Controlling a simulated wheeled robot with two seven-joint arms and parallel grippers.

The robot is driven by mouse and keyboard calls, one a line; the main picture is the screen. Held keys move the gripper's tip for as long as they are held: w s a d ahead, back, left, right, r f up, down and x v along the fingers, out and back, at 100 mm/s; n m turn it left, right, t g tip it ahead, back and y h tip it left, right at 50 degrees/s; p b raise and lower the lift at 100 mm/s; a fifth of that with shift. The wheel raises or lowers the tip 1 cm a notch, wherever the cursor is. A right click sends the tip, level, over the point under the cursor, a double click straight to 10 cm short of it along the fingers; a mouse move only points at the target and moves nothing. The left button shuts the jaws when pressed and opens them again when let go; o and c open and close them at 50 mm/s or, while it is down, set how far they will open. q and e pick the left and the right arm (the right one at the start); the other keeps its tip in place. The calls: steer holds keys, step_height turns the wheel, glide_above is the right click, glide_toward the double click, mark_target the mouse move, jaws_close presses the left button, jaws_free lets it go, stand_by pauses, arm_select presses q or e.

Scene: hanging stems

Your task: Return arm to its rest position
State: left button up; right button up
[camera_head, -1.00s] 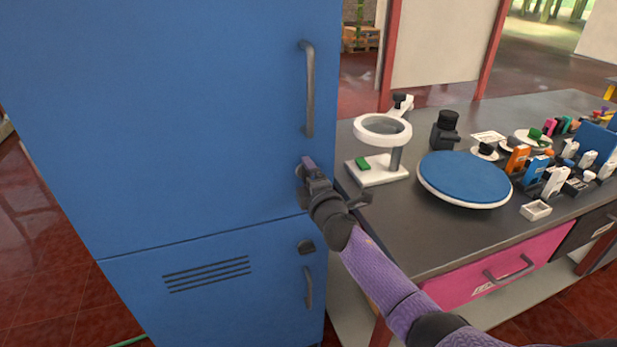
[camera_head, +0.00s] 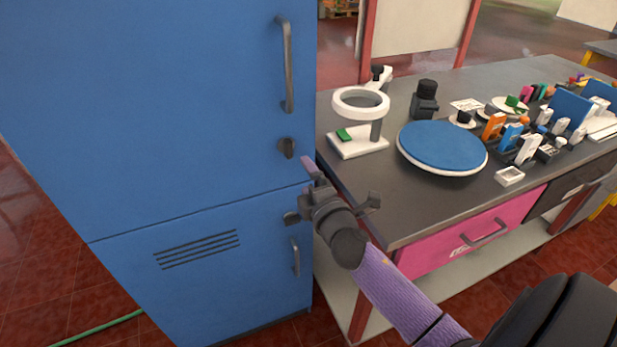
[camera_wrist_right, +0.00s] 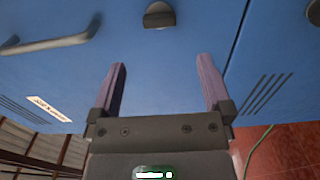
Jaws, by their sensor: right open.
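My right arm reaches in from the lower right in the head view. Its gripper (camera_head: 324,190) is in front of the right edge of a tall blue cabinet (camera_head: 150,100), beside the table's left corner. In the right wrist view the two purple fingers (camera_wrist_right: 162,66) stand wide apart with nothing between them. A dark knob (camera_wrist_right: 159,14) on the blue face shows beyond the fingertips, apart from them. In the head view the upper door's knob (camera_head: 286,147) is clear of the gripper. My left gripper is not in view.
The grey table (camera_head: 345,195) stands close on the right, with a ring-topped magnifier stand (camera_head: 360,103), a blue turntable (camera_head: 442,146) and several small items. A pink drawer (camera_head: 470,235) is below. The red floor (camera_head: 60,270) at left is mostly clear.

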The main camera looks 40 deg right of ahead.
steer(key=s+a+f+m+g+y, duration=0.1)
steer(key=s+f+m+g, duration=0.15)
steer(key=s+f, duration=0.45)
steer(key=s+a+f+m+g+y, duration=0.1)
steer(key=s+a+f+m+g, duration=0.15)
steer(key=f, duration=0.85)
steer(key=s+a+f+m+g, duration=0.1)
steer(key=s+f+g, duration=0.3)
steer(key=f, duration=0.5)
steer(key=s+a+f+m+g, duration=0.2)
steer(key=s+f, duration=0.2)
steer(key=s, duration=0.5)
steer(key=s+a+f+m+g+y, duration=0.1)
steer(key=s+a+f+m+g, duration=0.1)
steer(key=s, duration=0.8)
steer(key=s+a+f+m+g+y, duration=0.1)
steer(key=s+a+f+m+g, duration=0.1)
steer(key=s+f, duration=0.4)
steer(key=s+a+g, duration=0.1)
steer(key=s+g, duration=0.1)
steer(key=s, duration=0.1)
steer(key=shift+s+m, duration=0.2)
steer(key=shift+m, duration=0.2)
